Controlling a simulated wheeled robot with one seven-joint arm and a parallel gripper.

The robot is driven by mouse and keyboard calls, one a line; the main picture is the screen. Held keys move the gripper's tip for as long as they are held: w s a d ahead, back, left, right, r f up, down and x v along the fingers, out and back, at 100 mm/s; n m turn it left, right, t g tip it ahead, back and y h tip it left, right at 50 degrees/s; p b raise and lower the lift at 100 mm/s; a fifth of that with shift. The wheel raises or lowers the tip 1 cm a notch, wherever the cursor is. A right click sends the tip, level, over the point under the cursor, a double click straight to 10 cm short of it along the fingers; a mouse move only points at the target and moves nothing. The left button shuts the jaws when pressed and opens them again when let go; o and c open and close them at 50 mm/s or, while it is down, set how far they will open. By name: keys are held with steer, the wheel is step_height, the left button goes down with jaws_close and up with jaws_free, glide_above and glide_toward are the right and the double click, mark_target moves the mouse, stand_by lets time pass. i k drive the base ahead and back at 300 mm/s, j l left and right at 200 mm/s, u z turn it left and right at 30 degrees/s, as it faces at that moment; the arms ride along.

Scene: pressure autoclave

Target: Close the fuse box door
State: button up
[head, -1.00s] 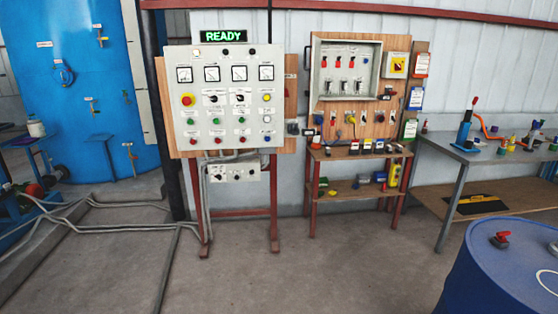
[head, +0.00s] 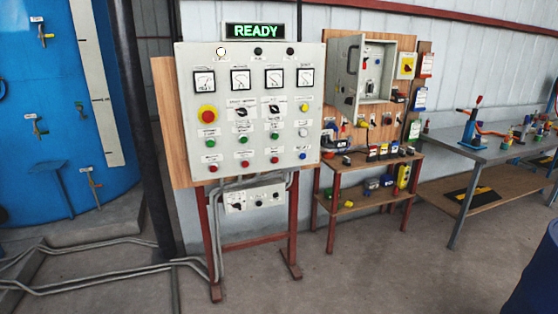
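The grey fuse box (head: 377,88) hangs on the wooden board on the wall, right of the control panel. Its door (head: 342,80) stands open, swung outward on the left side, with a dark handle (head: 352,60) on it. Some switches or fuses show inside the box, and the door hides the left part of the interior. My gripper is not in the head view.
The control panel (head: 250,130) on red legs stands in front and left of the fuse box. A low wooden shelf table (head: 372,160) stands below the box. A grey workbench (head: 490,150) and a blue barrel (head: 540,275) are at the right. Open floor (head: 390,270) lies in front.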

mark_target(350, 48)
steer(key=i+j+z, duration=0.25)
steer(key=i+j, duration=0.95)
steer(key=i+l+z, duration=0.1)
steer(key=i, duration=0.45)
steer(key=i+l+z, duration=0.1)
steer(key=i+l, duration=0.15)
steer(key=i, duration=0.25)
